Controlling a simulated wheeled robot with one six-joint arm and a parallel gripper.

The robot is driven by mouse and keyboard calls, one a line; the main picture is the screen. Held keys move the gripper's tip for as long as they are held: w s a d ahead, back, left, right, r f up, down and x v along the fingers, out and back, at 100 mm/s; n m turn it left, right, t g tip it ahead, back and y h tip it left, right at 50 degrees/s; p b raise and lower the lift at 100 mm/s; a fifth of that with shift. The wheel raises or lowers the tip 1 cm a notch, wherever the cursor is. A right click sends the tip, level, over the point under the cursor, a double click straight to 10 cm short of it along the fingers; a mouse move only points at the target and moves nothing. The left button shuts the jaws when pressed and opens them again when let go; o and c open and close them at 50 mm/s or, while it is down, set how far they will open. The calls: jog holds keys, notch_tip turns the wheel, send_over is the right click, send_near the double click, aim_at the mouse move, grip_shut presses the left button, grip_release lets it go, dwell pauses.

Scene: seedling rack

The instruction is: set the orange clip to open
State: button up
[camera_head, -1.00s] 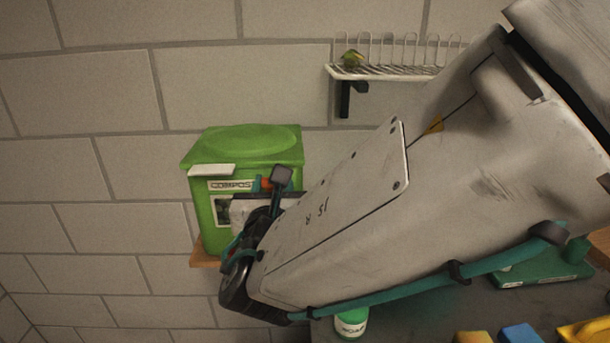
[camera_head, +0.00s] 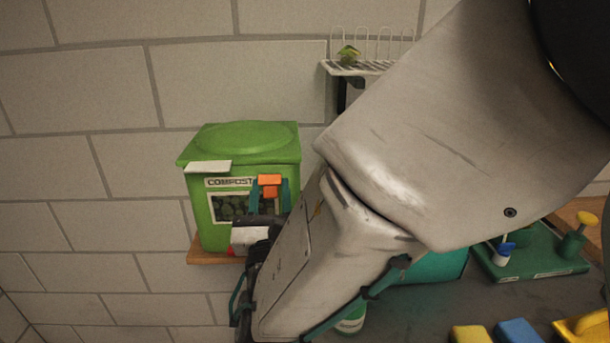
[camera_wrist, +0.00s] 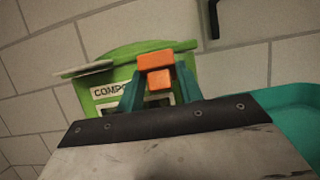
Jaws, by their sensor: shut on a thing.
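The orange clip (camera_head: 270,181) is a small block with a wide top and a narrower lower part. My gripper (camera_head: 270,194) has two teal fingers, shut on the clip from both sides. The fingers point upward, and the clip shows at their tips in front of the green compost bin's label. The wrist view shows the clip (camera_wrist: 156,61) between the fingertips of my gripper (camera_wrist: 159,82). I cannot tell from these views whether the clip itself is set open or closed, nor whether it touches anything besides the fingers.
The green compost bin (camera_head: 215,236) stands on a wooden shelf (camera_head: 203,256) against the block wall. A white wire rack (camera_head: 350,69) is on the wall. A green tray (camera_head: 545,266) and yellow and blue blocks lie on the dark bench at the right. My arm hides much of the middle.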

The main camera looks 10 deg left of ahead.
jog(key=shift+f, duration=0.15)
jog(key=o, duration=0.7)
jog(key=shift+v, duration=3.95)
